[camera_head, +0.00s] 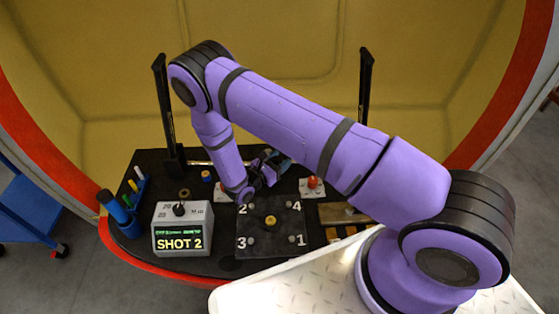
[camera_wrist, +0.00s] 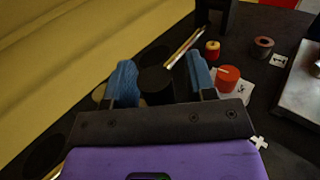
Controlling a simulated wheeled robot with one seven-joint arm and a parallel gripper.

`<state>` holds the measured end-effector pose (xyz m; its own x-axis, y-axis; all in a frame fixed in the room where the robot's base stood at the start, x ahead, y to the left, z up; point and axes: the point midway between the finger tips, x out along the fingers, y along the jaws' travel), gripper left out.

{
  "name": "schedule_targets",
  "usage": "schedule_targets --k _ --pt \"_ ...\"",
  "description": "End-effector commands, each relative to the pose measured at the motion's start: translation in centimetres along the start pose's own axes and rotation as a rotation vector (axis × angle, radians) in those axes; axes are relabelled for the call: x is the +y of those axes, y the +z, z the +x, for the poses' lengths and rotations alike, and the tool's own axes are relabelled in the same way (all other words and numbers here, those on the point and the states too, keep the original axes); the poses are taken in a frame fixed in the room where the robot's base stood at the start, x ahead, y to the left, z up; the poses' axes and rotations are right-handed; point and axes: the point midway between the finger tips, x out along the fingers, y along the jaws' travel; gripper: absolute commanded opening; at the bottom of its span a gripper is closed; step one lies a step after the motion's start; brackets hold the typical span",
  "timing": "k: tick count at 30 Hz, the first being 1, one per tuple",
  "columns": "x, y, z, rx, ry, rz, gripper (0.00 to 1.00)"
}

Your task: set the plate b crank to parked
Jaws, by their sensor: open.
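Two pale plates with red knobs sit on the black table. One plate (camera_head: 304,195) carries a red knob (camera_head: 312,182) right of my gripper in the head view. The other plate (camera_head: 221,196) is left of it, partly hidden by my arm. In the wrist view a red knob (camera_wrist: 228,77) on a pale plate (camera_wrist: 243,92) lies just right of the right finger. I cannot read which plate is b, nor the crank's setting. My gripper (camera_head: 275,162) is open above the back of the table. Its blue fingers (camera_wrist: 158,75) straddle a dark round shape in the picture; contact is unclear.
A black numbered block (camera_head: 270,222) lies in front of my gripper. The "SHOT 2" box (camera_head: 181,240) stands left. Two black posts (camera_head: 168,120) (camera_head: 364,95) rise at the back. A ring (camera_wrist: 262,47) and a small red-yellow piece (camera_wrist: 212,50) lie beyond the knob.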

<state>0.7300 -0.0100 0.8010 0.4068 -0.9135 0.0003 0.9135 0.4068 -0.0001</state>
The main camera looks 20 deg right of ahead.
Motion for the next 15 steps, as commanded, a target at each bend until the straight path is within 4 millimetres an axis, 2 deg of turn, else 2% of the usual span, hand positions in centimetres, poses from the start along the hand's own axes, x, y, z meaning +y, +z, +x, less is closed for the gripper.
schedule_targets --k 4,9,11,15 --pt "-0.01 0.0 -0.01 0.0 0.0 0.0 0.51" --pt "-0.01 0.0 -0.02 0.0 -0.001 0.0 0.12" --pt "-0.01 0.0 -0.02 0.0 -0.001 0.0 0.0" --pt "-0.02 0.0 -0.02 0.0 0.0 0.0 0.0"
